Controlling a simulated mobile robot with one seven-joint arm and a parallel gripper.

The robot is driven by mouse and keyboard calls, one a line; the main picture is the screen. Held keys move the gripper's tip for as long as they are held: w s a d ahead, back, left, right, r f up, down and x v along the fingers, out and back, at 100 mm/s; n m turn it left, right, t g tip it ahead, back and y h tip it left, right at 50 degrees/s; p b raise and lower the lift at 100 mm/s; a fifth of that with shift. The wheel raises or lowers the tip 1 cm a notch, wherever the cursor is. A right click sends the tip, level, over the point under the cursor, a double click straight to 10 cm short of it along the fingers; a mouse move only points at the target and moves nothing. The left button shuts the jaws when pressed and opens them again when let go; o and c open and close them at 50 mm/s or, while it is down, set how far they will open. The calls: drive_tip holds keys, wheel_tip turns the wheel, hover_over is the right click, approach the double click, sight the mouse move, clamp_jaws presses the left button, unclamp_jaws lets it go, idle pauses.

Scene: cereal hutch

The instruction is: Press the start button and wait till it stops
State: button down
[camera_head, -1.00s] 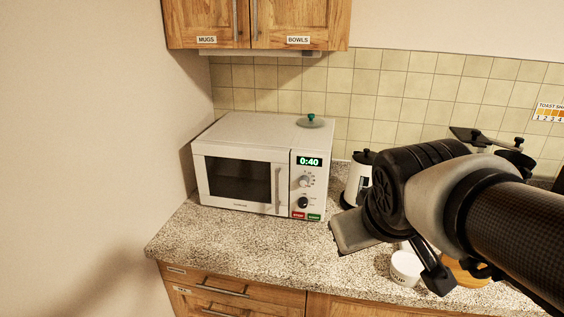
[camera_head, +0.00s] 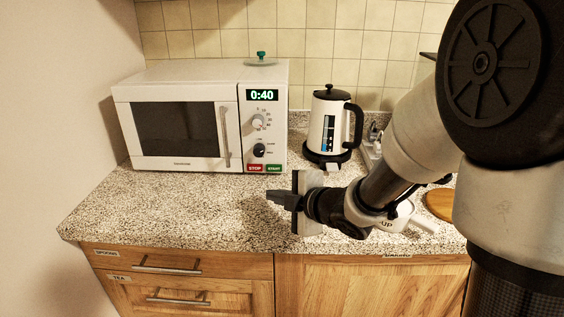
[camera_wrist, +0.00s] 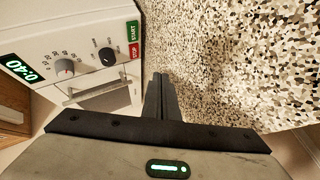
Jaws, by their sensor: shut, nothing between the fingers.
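The white microwave (camera_head: 180,120) stands on the speckled counter with its door shut. Its display (camera_head: 262,95) reads 0:40. The green START button (camera_head: 274,168) is at the bottom right of the panel, beside the red STOP button (camera_head: 255,168). In the wrist view the START button (camera_wrist: 133,31) and STOP button (camera_wrist: 135,53) show at the panel's edge. My gripper (camera_head: 272,196) is shut and empty, above the counter in front of the panel's lower right. It also shows in the wrist view (camera_wrist: 158,78), apart from the buttons.
A white kettle (camera_head: 329,130) with a black handle stands right of the microwave. A white cup (camera_head: 394,214) and a round wooden board (camera_head: 440,203) are near my arm. A green-knobbed lid (camera_head: 261,60) lies on the microwave. The counter's front left is clear.

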sight(274, 168)
drive_tip(key=shift+a, duration=0.1)
idle(0.3)
drive_tip(key=shift+w+p, duration=0.3)
drive_tip(key=shift+w, duration=0.3)
drive_tip(key=shift+w+f+p, duration=0.1)
drive_tip(key=shift+w+p, duration=0.85)
drive_tip(key=shift+w, duration=2.85)
drive_tip(key=shift+w+d, duration=0.2)
drive_tip(key=shift+w, duration=0.2)
